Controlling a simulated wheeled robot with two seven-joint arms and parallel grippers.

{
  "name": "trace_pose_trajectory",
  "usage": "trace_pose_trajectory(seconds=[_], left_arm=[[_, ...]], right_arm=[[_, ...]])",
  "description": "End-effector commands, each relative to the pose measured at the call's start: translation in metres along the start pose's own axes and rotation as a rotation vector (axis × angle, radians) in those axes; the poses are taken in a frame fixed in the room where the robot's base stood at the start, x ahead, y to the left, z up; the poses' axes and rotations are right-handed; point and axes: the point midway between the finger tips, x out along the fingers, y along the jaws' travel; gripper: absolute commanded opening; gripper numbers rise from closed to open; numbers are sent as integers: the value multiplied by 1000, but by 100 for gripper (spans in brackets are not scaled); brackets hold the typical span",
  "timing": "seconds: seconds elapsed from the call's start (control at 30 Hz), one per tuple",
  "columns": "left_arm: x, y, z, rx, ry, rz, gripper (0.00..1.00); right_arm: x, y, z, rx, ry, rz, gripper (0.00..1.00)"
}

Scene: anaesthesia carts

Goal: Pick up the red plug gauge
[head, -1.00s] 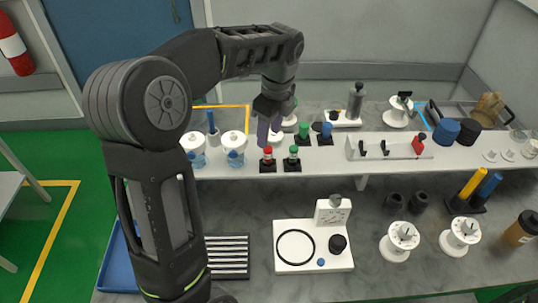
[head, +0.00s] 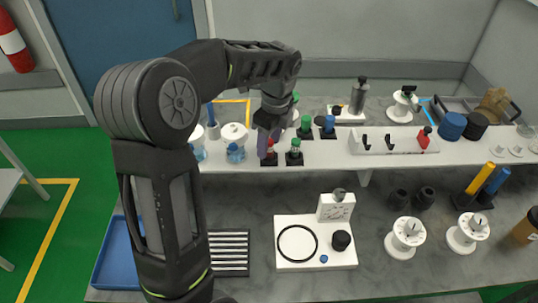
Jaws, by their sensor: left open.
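The red plug gauge (head: 271,148) stands upright in a small black base (head: 269,161) on the white shelf, left of a green-topped gauge (head: 294,147) in a similar base. My left gripper (head: 268,138) is open and points down at the red gauge, with a finger beside its left side in this view. The gripper partly hides the gauge's top, and I cannot tell whether they touch. My right gripper is not in view.
Green (head: 305,125) and blue (head: 328,126) gauges stand behind. White-lidded jars (head: 234,138) are on the left, a hook rack (head: 392,141) on the right. A white fixture (head: 316,242) sits on the grey bench below.

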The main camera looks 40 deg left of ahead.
Motion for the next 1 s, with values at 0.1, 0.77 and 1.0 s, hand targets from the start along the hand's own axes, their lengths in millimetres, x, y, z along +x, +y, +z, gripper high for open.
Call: trace_pose_trajectory(seconds=[0.1,0.77,1.0], left_arm=[[-1,0,0,0,0,0,49],[-1,0,0,0,0,0,32],[-1,0,0,0,0,0,13]], right_arm=[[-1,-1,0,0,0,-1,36],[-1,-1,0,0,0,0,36],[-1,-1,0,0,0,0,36]])
